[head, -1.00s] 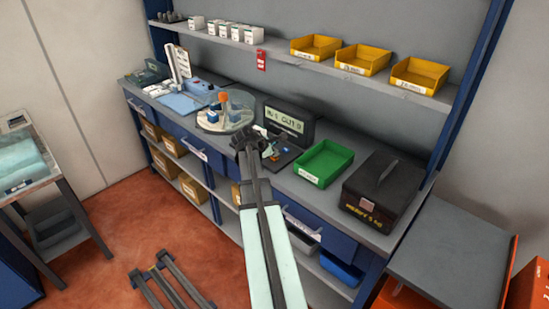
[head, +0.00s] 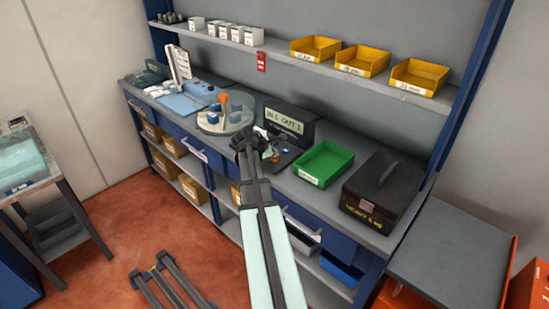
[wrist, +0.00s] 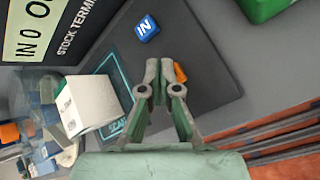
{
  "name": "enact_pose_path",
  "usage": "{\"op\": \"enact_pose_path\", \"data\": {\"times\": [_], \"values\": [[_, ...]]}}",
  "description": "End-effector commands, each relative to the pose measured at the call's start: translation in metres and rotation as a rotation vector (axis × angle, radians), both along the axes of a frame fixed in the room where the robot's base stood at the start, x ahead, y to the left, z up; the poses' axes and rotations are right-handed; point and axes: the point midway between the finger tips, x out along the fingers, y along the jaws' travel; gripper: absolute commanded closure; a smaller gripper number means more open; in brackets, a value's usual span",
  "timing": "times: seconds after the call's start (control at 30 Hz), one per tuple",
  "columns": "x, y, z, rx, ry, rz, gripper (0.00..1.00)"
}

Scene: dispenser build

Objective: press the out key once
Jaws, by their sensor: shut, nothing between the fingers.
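The stock terminal stands on the bench with a dark keypad base and an upright display (head: 288,122). The display seems to read IN 0 OUT 1 in the head view; the wrist view shows only its IN 0 part (wrist: 32,35). The orange key (wrist: 181,73), likely the out key, is partly hidden behind my fingertips, and its label cannot be read. The blue IN key (wrist: 146,28) is clear of my gripper. My gripper (wrist: 160,68) is shut and empty, with its tips over or beside the orange key; contact cannot be told. It also shows in the head view (head: 248,140).
A white box (wrist: 92,104) stands on the terminal's scan area, close to my fingers. A round turntable (head: 212,128) with blue blocks is left of the terminal. A green bin (head: 323,164) and a black case (head: 384,193) stand to the right.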

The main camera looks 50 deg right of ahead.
Motion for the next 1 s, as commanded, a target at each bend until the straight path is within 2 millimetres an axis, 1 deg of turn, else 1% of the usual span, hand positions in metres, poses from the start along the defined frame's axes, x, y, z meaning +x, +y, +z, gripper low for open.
{"op": "enact_pose_path", "data": {"times": [0.03,0.17,0.53,0.63,0.77,1.0], "values": [[0.0,0.0,0.005,0.0,0.0,0.0,1.0],[0.0,0.0,0.011,0.0,0.0,0.0,1.0],[0.0,0.0,0.011,0.0,0.0,0.0,1.0],[0.0,0.0,0.014,0.0,0.0,0.0,1.0],[0.0,0.0,0.024,-0.001,0.0,0.001,1.0],[0.0,0.0,0.046,0.0,-0.001,-0.001,1.0]]}}
